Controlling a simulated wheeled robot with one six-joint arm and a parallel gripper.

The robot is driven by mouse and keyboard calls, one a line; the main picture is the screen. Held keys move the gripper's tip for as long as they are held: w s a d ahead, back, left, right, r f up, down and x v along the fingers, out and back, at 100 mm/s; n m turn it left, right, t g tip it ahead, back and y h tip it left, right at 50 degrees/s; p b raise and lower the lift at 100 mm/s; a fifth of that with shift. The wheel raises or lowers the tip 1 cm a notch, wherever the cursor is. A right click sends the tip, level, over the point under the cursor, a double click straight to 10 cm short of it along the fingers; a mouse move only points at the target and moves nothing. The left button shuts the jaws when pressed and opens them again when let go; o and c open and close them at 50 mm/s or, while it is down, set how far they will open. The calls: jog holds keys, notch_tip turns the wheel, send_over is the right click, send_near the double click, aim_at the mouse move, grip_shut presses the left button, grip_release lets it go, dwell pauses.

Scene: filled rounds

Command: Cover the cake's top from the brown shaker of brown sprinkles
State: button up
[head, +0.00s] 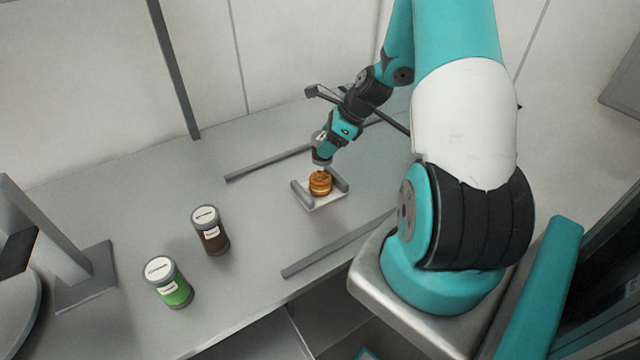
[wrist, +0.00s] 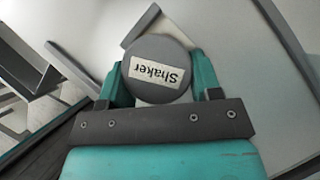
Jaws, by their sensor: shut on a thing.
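My gripper (head: 321,156) is just above a small orange-brown round cake (head: 320,186) in the head view. In the wrist view its two teal fingers are shut on a shaker (wrist: 156,52) with a round grey lid and a white label reading "Shaker". The colour of its body and contents is hidden. The cake sits on a pale square board (head: 326,202) between short grey bars. A dark patch shows on the cake's top, but I cannot tell whether it is sprinkles. The cake is hidden in the wrist view.
A jar with brown contents (head: 211,236) and a jar with green contents (head: 174,291) stand upright on the grey table (head: 130,200), left of the cake. Long grey rails (head: 335,245) lie in front of and behind the board. A grey stand (head: 60,240) is at far left.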

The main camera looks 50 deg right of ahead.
jog(key=shift+r, duration=0.1)
jog(key=shift+r+p, duration=2.45)
